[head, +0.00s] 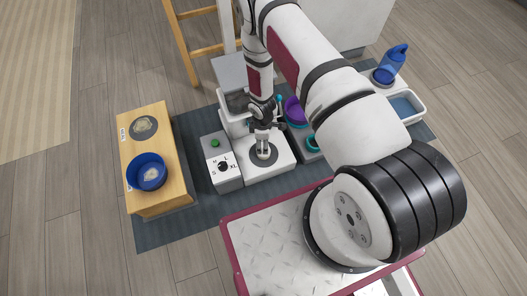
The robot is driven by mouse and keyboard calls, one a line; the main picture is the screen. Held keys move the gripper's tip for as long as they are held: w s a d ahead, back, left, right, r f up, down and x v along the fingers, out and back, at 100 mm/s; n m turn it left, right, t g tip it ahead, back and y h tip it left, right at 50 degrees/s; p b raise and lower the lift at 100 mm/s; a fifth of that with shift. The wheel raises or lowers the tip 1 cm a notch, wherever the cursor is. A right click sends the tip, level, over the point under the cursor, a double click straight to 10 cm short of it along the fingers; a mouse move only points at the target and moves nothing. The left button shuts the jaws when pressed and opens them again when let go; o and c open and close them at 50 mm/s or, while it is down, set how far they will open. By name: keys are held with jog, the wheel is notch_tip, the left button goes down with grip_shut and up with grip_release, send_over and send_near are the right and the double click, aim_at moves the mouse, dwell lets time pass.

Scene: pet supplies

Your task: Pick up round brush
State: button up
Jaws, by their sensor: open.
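My gripper (263,149) points down at a dark round disc (270,162) on a white base, in the middle of the head view. It is open; the small picture does not show whether anything stands between its fingers. I cannot clearly make out the round brush. Small teal parts (280,101) show just right of my gripper beside a purple bowl (295,111), and a teal ring (313,142) lies farther right, partly hidden by my arm.
A grey box with a green button (215,143) and a dial stands left of the white base. A wooden stand (172,190) holds a blue bowl (135,173). A blue bottle (393,61) and white tray (421,116) are at right. The dark mat (200,214) has bare room in front.

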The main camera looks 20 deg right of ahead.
jog(key=shift+w+d+f+b, duration=0.15)
jog(key=shift+f+b, duration=0.55)
jog(key=shift+f, duration=0.65)
jog(key=shift+d+f+b, duration=0.15)
jog(key=shift+f+b, duration=0.55)
jog(key=shift+f, duration=0.6)
jog(key=shift+r, duration=0.1)
jog(key=shift+c, duration=0.6)
grip_shut()
jog(key=shift+r, duration=0.1)
jog(key=shift+r+p, duration=0.45)
jog(key=shift+r, duration=0.1)
notch_tip(320, 180, up, 2)
jog(key=shift+r+p, duration=0.1)
jog(key=shift+p, duration=0.5)
jog(key=shift+s+a+r+p, duration=0.2)
jog(key=shift+s+p, duration=0.1)
jog(key=shift+s, duration=0.35)
jog(key=s+a+r+p, duration=0.1)
jog(key=s+a+p, duration=0.3)
jog(key=s, duration=1)
jog(key=shift+a, duration=0.25)
